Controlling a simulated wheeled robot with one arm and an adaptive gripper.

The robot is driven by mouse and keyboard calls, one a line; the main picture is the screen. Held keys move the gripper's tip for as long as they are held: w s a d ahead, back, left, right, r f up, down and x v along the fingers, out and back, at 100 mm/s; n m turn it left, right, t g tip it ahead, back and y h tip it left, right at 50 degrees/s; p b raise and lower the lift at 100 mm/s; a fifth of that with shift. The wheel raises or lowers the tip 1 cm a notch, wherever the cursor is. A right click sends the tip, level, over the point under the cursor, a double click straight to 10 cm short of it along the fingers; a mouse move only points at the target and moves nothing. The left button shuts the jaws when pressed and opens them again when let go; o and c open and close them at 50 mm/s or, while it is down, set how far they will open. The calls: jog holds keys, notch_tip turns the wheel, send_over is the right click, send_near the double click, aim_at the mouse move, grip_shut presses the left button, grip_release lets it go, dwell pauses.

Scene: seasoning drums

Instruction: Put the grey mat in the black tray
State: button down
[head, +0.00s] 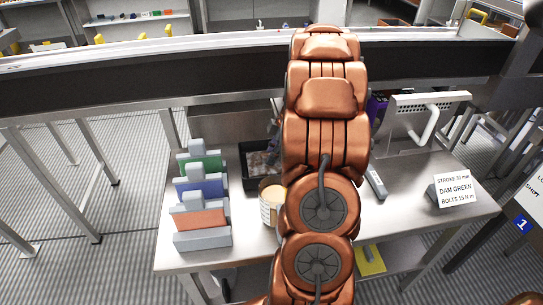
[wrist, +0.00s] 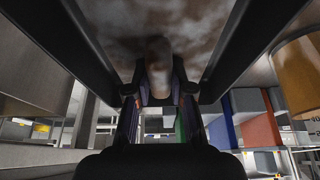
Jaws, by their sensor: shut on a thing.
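The black tray (head: 247,182) stands on the grey table behind the drum, partly hidden by my arm. A mottled grey surface shows inside it. My gripper (wrist: 158,92) is seen in the wrist view, its fingers closed at the middle. The fingertips meet at a rounded pale part of a mottled grey-brown thing (wrist: 125,25), seemingly the grey mat, which fills the top of that view. Dark bars flank it on both sides. In the head view my arm hides most of the gripper. Whether the mat rests on the tray floor cannot be told.
Grey holders with green (head: 208,163), blue (head: 205,185) and orange (head: 200,220) panels stand left of the tray. A tan-topped drum (head: 268,209) stands close in front of it. A white stand (head: 430,115) and a sign (head: 456,190) are on the right.

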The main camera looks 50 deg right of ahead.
jog(key=shift+f, duration=0.45)
jog(key=shift+f, duration=0.2)
jog(key=c, duration=1)
grip_release()
jog(key=shift+r, duration=0.1)
jog(key=shift+r, duration=0.1)
